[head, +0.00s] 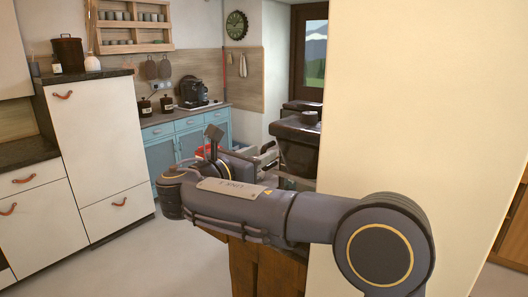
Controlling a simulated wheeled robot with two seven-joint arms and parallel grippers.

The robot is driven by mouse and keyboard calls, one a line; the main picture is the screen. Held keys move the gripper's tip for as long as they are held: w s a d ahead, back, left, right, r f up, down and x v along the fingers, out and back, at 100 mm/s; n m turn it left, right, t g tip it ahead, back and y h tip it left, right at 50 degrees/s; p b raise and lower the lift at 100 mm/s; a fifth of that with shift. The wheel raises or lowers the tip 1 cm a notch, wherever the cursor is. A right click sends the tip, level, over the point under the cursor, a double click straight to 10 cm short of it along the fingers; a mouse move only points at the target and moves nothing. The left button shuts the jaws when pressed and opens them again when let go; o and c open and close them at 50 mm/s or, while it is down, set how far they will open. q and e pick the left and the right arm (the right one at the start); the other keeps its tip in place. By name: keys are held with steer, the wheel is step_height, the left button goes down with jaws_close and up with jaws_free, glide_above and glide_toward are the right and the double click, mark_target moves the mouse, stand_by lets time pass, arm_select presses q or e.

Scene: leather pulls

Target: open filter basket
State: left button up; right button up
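The coffee machine (193,92) is small and black and stands on the blue counter against the back wall. Its filter basket is too small to make out from here. My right arm crosses the foreground from the lower right. My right gripper (267,156) is beyond the forearm, near the middle, well apart from the coffee machine. Its fingers are small and partly hidden, so I cannot tell whether they are open or shut. My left gripper is not in view.
Blue cabinets (164,157) stand under the machine. A white cabinet (98,128) with leather pulls is at the left. A pale wall (430,110) blocks the right. Dark furniture (297,132) stands beside it. The floor at lower left is clear.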

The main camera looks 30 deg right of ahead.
steer(key=shift+x, duration=1.15)
jaws_close()
